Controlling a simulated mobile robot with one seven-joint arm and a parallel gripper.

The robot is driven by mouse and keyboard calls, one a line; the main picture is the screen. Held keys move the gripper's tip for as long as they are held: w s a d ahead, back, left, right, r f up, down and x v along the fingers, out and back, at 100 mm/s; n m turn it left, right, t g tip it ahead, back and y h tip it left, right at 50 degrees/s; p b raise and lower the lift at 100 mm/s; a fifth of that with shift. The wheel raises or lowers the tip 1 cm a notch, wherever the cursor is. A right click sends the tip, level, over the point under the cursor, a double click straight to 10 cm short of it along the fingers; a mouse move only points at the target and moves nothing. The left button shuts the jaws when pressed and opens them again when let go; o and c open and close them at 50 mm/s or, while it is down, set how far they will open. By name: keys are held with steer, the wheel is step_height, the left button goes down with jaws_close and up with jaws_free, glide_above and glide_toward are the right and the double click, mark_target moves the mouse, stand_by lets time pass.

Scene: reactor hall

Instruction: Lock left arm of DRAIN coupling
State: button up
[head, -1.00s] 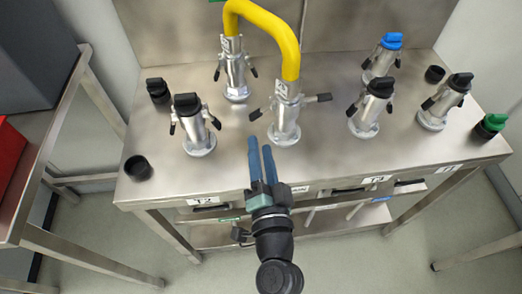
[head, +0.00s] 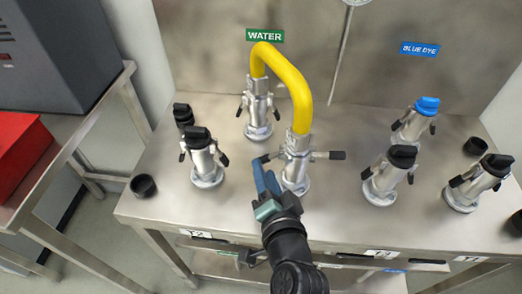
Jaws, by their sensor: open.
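A yellow hose (head: 287,72) arches from the rear coupling under the WATER sign to the front middle coupling (head: 297,162). No DRAIN label is readable, so I cannot confirm which coupling is DRAIN. The front middle coupling is upright on the steel table, and its right arm (head: 330,155) sticks out sideways with a black grip. Its left arm (head: 268,158) also points outward and left, its end close to my fingertips. My gripper (head: 265,177) is open, its blue fingers just left of this coupling. Whether a finger touches the left arm is unclear.
The rear coupling (head: 258,115) stands behind. A black-capped coupling (head: 204,160) is on the left; black-capped (head: 388,178) and blue-capped (head: 413,125) couplings are on the right. A loose black cap (head: 143,186) lies at the left edge. A red box (head: 22,145) sits on a side table.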

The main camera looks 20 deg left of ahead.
mark_target(260, 157)
steer(key=x, duration=0.7)
steer(key=shift+w+a+f, duration=0.1)
steer(key=shift+w+a, duration=0.05)
steer(key=shift+w, duration=0.15)
steer(key=shift+c, duration=0.2)
jaws_close()
